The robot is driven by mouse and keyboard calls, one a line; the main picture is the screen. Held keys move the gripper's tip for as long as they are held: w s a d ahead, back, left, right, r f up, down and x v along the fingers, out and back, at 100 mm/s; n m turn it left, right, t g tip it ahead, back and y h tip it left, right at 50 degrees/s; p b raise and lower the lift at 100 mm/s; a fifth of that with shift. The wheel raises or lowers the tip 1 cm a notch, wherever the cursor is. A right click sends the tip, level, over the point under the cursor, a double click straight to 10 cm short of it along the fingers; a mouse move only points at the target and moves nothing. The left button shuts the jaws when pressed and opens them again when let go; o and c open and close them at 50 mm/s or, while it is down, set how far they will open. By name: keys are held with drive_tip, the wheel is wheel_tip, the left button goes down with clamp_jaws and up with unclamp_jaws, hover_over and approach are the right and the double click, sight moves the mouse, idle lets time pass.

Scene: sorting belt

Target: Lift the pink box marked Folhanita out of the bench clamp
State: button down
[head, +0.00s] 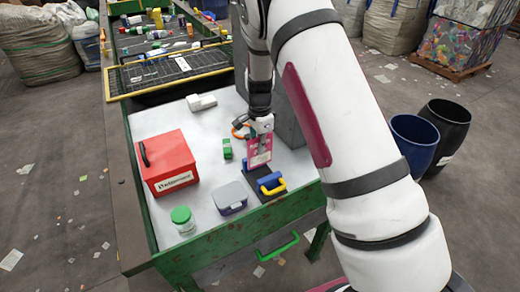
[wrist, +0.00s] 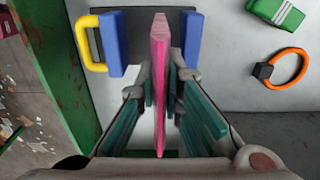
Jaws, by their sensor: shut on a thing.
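The pink box (head: 260,153) is upright and thin, seen nearly edge-on in the wrist view (wrist: 160,42). My gripper (head: 261,130) is shut on its upper part, a finger on each side, as the wrist view (wrist: 161,88) shows. The bench clamp has blue jaws (head: 270,181) and a yellow handle (head: 275,188) on a dark base. In the wrist view one blue jaw (wrist: 112,45) stands left of the box and the other (wrist: 192,42) right, with gaps between. I cannot tell whether the box's lower edge is between the jaws or just above them.
A red box (head: 166,162), a grey-lidded container (head: 231,197), a green-lidded jar (head: 183,221) and a green block (head: 227,148) stand on the white bench. An orange ring (wrist: 287,68) lies near the clamp. A grey block (head: 288,115) stands behind my gripper.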

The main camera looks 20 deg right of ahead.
drive_tip(key=shift+r, duration=1.65)
